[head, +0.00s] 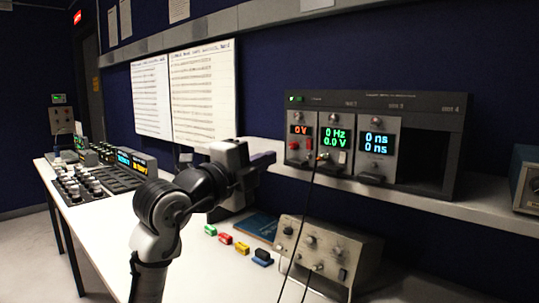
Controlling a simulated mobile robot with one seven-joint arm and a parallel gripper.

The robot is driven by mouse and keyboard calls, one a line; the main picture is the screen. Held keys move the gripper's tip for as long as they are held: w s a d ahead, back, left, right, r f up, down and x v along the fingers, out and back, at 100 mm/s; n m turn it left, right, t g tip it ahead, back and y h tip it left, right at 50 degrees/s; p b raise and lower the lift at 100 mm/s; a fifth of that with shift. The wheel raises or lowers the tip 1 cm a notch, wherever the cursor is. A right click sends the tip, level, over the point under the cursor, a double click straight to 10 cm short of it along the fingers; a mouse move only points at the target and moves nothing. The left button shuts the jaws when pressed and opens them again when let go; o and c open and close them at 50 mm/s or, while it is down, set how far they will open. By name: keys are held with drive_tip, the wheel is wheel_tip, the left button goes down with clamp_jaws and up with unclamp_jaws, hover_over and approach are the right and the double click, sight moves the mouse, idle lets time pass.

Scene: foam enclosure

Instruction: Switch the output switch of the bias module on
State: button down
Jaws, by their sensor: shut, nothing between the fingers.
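A dark rack (425,105) stands on the shelf at the right and holds several upright modules. The leftmost module (300,117), with a red "0 V" display, looks like the bias module; its label is too small to read. Small controls, one reddish, sit below its display, but I cannot tell which is the output switch or its position. My gripper (268,160) is shut and empty. In the picture it lies left of this module, pointing right towards the rack, with a gap between them.
The neighbouring module (332,118) reads "0 Hz, 0.0 V" in green, with black cables hanging before the bench. Another module (378,125) reads "0 ns" twice in blue. A beige instrument (318,247) stands below on the white bench (120,225), beside coloured blocks (242,248).

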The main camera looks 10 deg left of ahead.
drive_tip(key=p, duration=0.4)
approach(308, 140)
drive_tip(key=x, duration=0.5)
drive_tip(key=shift+w+d+r, duration=0.1)
drive_tip(key=shift+w, duration=0.1)
drive_tip(key=shift+w+d, duration=0.4)
drive_tip(key=shift+w, duration=0.2)
drive_tip(key=shift+w+d+b, duration=0.2)
drive_tip(key=shift+b, duration=0.15)
drive_tip(key=shift+s+a+r, duration=0.1)
drive_tip(key=shift+a, duration=0.05)
drive_tip(key=shift+s, duration=0.1)
